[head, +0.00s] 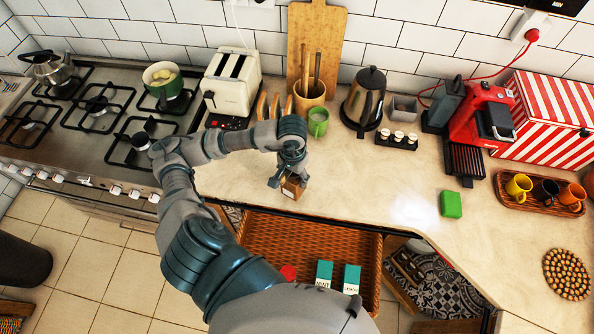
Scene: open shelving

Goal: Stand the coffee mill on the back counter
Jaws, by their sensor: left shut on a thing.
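My left gripper (288,173) is at the front part of the pale counter (360,192), with its arm reaching in from below. It is shut on a small brown wooden block-like thing, which looks like the coffee mill (293,188). The gripper hides the mill's upper part. The mill is near the counter's front edge, above the back rim of the wicker basket. I cannot tell whether its base touches the counter. My right gripper is not in view.
The open wicker basket (345,233) holds teal boxes (324,272) and a red-topped item. Behind stand a toaster (232,82), a utensil pot (309,96), a green mug (318,122) and a kettle (364,98). A green sponge (451,204) lies right; the counter between is clear.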

